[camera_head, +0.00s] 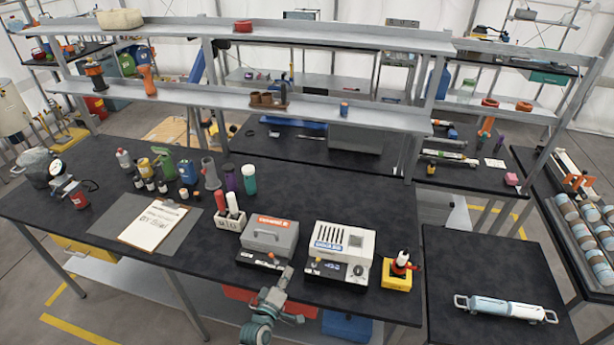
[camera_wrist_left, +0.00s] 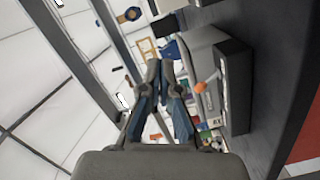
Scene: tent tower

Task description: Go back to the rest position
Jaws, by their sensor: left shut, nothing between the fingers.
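My left gripper (camera_head: 287,275) is at the front edge of the black workbench (camera_head: 200,235), in front of the grey device with the orange label (camera_head: 270,238). It points toward the bench. In the left wrist view the two fingers (camera_wrist_left: 167,70) are together with nothing between them. The dark front of a device with an orange knob (camera_wrist_left: 207,88) shows to their right in that view. I cannot tell whether the gripper touches anything. My right gripper is in neither view.
A white device (camera_head: 342,252) and a yellow block with a red-and-white tool (camera_head: 398,276) stand right of the gripper. A clipboard (camera_head: 153,223) lies at left. A lower shelf (camera_head: 190,285) runs beneath the bench. A side table (camera_head: 490,260) holds a white handled object (camera_head: 506,308).

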